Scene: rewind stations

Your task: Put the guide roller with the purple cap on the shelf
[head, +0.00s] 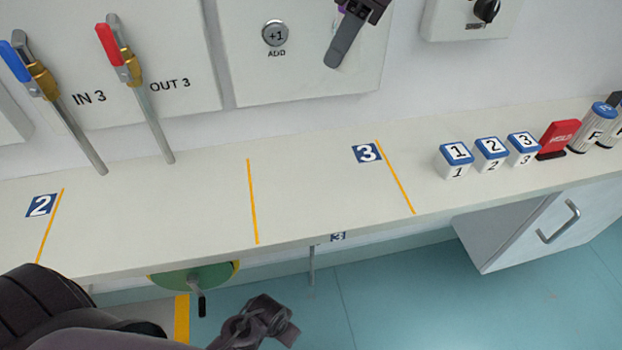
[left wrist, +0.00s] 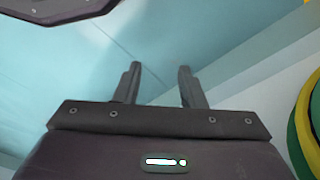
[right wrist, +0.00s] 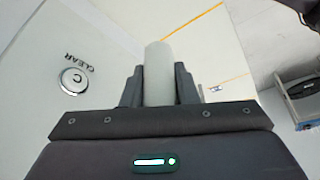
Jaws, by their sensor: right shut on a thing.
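My right gripper (head: 362,8) is at the top edge of the head view, in front of the wall panel. It is shut on the guide roller (head: 345,42), which hangs slanting down-left and looks grey in shade. A bit of purple shows beside the gripper; the cap is mostly hidden. In the right wrist view the pale roller (right wrist: 158,75) stands between the fingers, its end clear of the shelf. The shelf (head: 205,205) is the long white ledge, with yellow lines and number labels. My left gripper (head: 262,325) is open and empty in front of the shelf, fingers apart in the left wrist view (left wrist: 158,88).
Numbered blocks (head: 490,152), a red block (head: 558,138) and capped cylinders (head: 597,128) stand at the shelf's right. Two valve pipes (head: 150,115) reach down at the left. A green disc with a crank (head: 190,279) sits below the shelf. The marked middle sections are bare.

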